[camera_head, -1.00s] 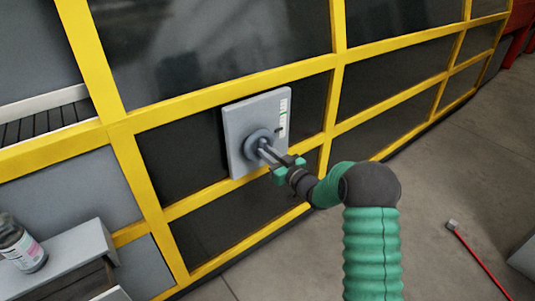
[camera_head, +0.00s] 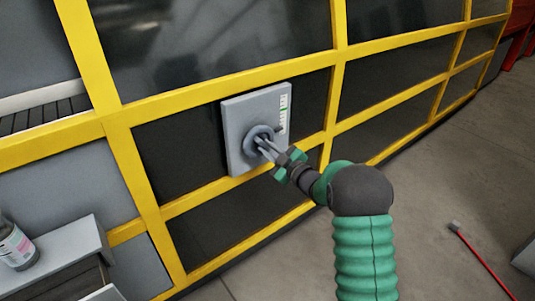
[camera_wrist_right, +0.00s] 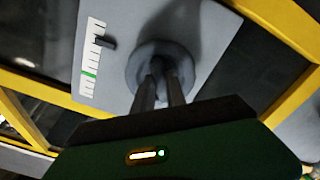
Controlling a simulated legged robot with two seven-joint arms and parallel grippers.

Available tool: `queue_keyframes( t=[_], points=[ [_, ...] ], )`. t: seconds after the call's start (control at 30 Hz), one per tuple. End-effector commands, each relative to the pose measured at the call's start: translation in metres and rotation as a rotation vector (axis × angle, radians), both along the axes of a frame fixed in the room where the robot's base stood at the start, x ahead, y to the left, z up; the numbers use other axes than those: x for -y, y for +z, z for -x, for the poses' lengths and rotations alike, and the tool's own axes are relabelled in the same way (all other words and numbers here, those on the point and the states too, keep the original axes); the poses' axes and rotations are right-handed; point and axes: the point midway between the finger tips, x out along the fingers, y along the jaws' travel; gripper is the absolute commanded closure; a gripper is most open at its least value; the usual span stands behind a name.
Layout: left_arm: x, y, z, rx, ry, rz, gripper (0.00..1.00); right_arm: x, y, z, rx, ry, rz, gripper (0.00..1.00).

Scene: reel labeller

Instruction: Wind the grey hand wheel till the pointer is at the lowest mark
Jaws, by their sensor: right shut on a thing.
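The grey hand wheel (camera_head: 250,134) sits on a light grey panel (camera_head: 237,112) fixed to the yellow-framed machine. In the right wrist view the wheel (camera_wrist_right: 135,78) is round, right of the white scale (camera_wrist_right: 91,58). The scale also shows at the panel's right side in the head view (camera_head: 284,103). The dark pointer (camera_wrist_right: 105,42) is beyond the green mark (camera_wrist_right: 89,73), near the scale's upper end there; this view is turned over, and the head view puts it low. My right gripper (camera_head: 264,146) is shut on the wheel's middle, its fingertips (camera_wrist_right: 161,70) partly hiding it. My left gripper is out of view.
Yellow frame bars (camera_head: 340,90) surround dark panes. A grey ledge (camera_head: 60,250) with a labelled bottle (camera_head: 15,246) stands at lower left. A red-handled tool (camera_head: 480,260) lies on the floor at right. The floor between is clear.

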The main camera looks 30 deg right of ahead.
Motion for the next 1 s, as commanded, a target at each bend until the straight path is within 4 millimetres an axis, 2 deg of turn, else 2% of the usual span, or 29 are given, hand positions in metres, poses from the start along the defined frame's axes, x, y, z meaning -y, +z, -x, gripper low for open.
queue_keyframes(
  t=[0.03,0.6,1.0],
  points=[
    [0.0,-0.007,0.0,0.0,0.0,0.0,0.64,0.0,-0.007,0.001,-0.005,0.0,0.041,1.0],
    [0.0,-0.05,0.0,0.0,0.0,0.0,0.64,0.001,-0.008,0.001,0.034,0.002,0.573,1.0],
    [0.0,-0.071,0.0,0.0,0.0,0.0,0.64,0.001,-0.006,0.001,0.053,0.005,0.827,1.0]
  ],
)
